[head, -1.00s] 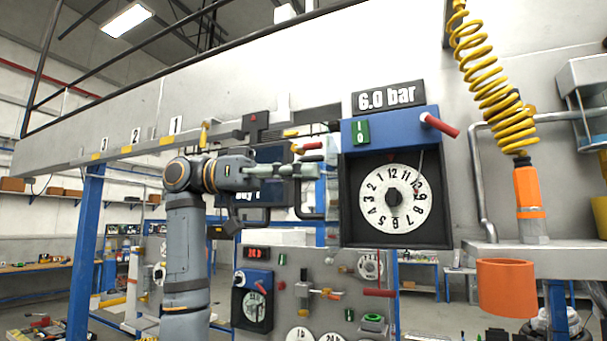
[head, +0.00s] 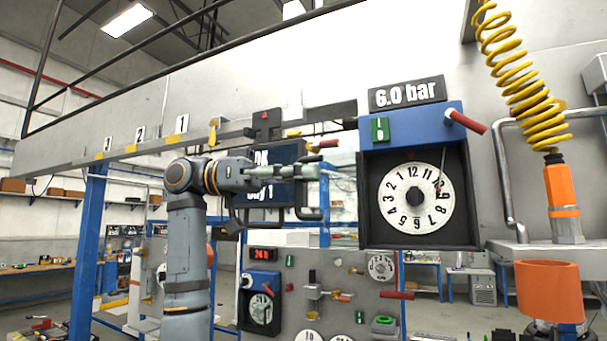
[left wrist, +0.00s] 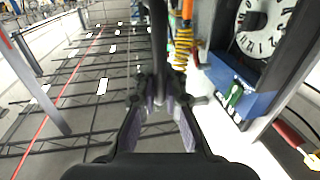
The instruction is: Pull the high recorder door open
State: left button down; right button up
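The high recorder (head: 372,205) is a black box with a blue top (head: 412,128) and a white clock-like dial (head: 398,215), under a "6.0 bar" sign. The dial shows plainly at its front. My left gripper (head: 318,171) is left of the recorder, at the top of a dark U-shaped handle (head: 322,200). In the left wrist view, my left gripper (left wrist: 164,95) has its fingers closed around this dark bar (left wrist: 157,45). Where the handle joins the door is not clear. The recorder also shows in the left wrist view (left wrist: 240,85). My right gripper is not in view.
A red lever (head: 467,122) sticks out at the recorder's upper right. Farther right are a yellow coiled hose (head: 528,100) and an orange cup (head: 550,292). A lower panel (head: 340,275) with another recorder (head: 262,310) stands below. A dark screen (head: 275,175) is behind my left arm.

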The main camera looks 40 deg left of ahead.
pick_arm(q)
jog(key=c, duration=1.8)
grip_release()
jog(key=shift+o, duration=0.4)
jog(key=shift+s, duration=0.2)
jog(key=shift+a, duration=0.1)
jog(key=v, duration=1.2)
jog(key=shift+s, duration=0.1)
jog(key=shift+f, duration=0.1)
